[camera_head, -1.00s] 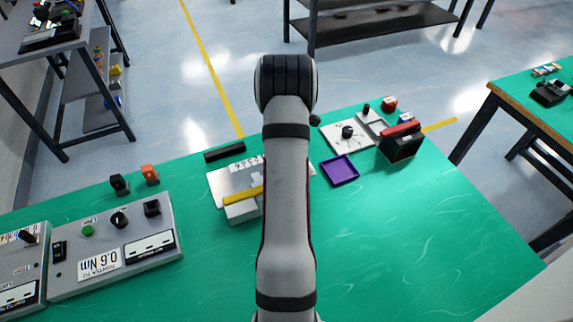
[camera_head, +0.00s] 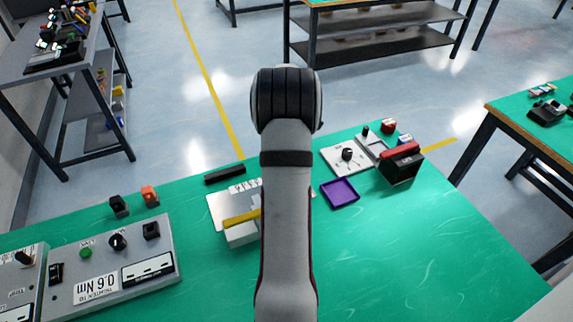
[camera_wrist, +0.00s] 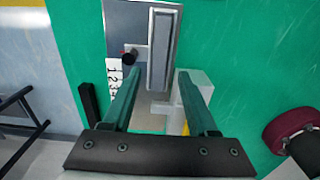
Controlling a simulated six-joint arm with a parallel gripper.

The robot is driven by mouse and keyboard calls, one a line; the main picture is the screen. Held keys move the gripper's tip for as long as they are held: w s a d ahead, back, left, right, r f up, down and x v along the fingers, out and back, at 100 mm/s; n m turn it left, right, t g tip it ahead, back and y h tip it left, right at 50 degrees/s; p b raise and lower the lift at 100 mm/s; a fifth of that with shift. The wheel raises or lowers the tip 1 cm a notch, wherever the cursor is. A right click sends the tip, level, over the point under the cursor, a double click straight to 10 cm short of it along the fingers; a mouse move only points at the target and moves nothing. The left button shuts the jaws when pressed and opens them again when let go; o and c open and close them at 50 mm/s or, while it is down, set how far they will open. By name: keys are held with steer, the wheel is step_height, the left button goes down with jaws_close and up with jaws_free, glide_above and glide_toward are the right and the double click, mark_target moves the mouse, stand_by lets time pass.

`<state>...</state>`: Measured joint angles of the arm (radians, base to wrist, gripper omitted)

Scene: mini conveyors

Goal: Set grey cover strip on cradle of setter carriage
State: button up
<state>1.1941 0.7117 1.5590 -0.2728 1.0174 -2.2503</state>
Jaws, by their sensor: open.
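In the wrist view, my gripper (camera_wrist: 160,76) is open, with its two fingers apart and nothing gripped between them. Just beyond the fingertips a long grey piece (camera_wrist: 160,45) lies lengthwise on a pale plate. I cannot tell whether it is the cover strip or the cradle. The carriage plate (camera_head: 222,206) shows in the head view, with a yellow bar (camera_head: 241,217) and a pale block (camera_head: 241,236) at its near side. My arm hides the plate's right part and my gripper there. The pale block also shows beside the right finger in the wrist view (camera_wrist: 203,82).
A black bar (camera_head: 225,174) lies behind the plate. A purple tray (camera_head: 340,193) and a dark box with a red top (camera_head: 400,165) stand to the right. A grey control panel (camera_head: 110,265) is at left. The green table's front right is clear.

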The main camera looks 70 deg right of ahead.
step_height(320, 180, up, 6)
steer(key=w+a+r+m, duration=0.2)
steer(key=w+a+r, duration=0.25)
steer(key=a, duration=0.45)
steer(key=w+a+r+m, duration=0.3)
steer(key=w+a, duration=0.2)
steer(key=a, duration=0.5)
steer(key=s+a+r+m+y, duration=0.1)
steer(key=s+a+m, duration=0.2)
steer(key=a, duration=0.7)
steer(key=s+a+r+m, duration=0.1)
steer(key=s+a+m, duration=0.1)
steer(key=a, duration=0.7)
steer(key=s+a+f+m, duration=0.2)
steer(key=s+a+m, duration=0.2)
steer(key=s+a, duration=0.3)
steer(key=shift+s+a+m+y, duration=0.3)
steer(key=shift+s+y, duration=0.1)
steer(key=shift+s, duration=0.25)
